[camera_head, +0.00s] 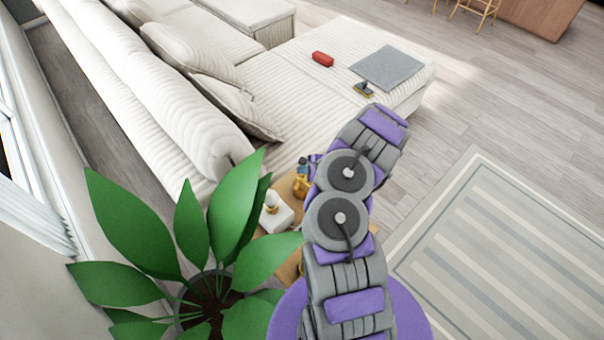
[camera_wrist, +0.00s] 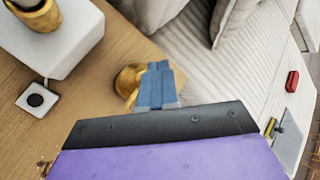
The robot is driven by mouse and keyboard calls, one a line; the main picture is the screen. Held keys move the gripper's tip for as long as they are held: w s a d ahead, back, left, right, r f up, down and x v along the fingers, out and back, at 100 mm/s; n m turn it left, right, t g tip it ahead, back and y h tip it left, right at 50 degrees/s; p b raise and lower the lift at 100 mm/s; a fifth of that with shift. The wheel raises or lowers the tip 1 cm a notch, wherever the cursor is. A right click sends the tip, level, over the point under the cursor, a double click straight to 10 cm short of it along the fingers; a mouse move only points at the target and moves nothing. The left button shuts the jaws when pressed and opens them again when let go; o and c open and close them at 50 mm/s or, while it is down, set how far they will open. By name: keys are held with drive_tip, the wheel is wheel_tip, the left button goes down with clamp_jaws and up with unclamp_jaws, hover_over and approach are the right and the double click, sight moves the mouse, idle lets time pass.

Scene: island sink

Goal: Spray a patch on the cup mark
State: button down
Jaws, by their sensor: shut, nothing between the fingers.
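An amber-gold bottle (camera_head: 301,187) stands on a wooden side table (camera_head: 288,272), just left of my arm in the head view. In the wrist view, a gold rounded object (camera_wrist: 127,82), apparently the same bottle, shows beside and partly behind my fingers. My gripper (camera_wrist: 158,78) has its blue fingers shut together with nothing between them. It is close to the bottle; whether it touches cannot be told. In the head view my arm hides most of the gripper and part of the table. I cannot make out a cup mark in either view.
A white box (camera_wrist: 62,32) with a gold vessel (camera_wrist: 38,14) stands on the table, near a small pad (camera_wrist: 37,99). A large plant (camera_head: 207,290) crowds the left. The cream sofa (camera_head: 300,93) holds a red object (camera_head: 323,59), a grey cloth (camera_head: 388,67) and a yellow-edged tool (camera_head: 363,90).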

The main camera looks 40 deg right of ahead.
sight(304, 176)
drive_tip(key=shift+r+p, duration=1.3)
drive_tip(key=shift+r, duration=1.65)
drive_tip(key=shift+s, duration=0.1)
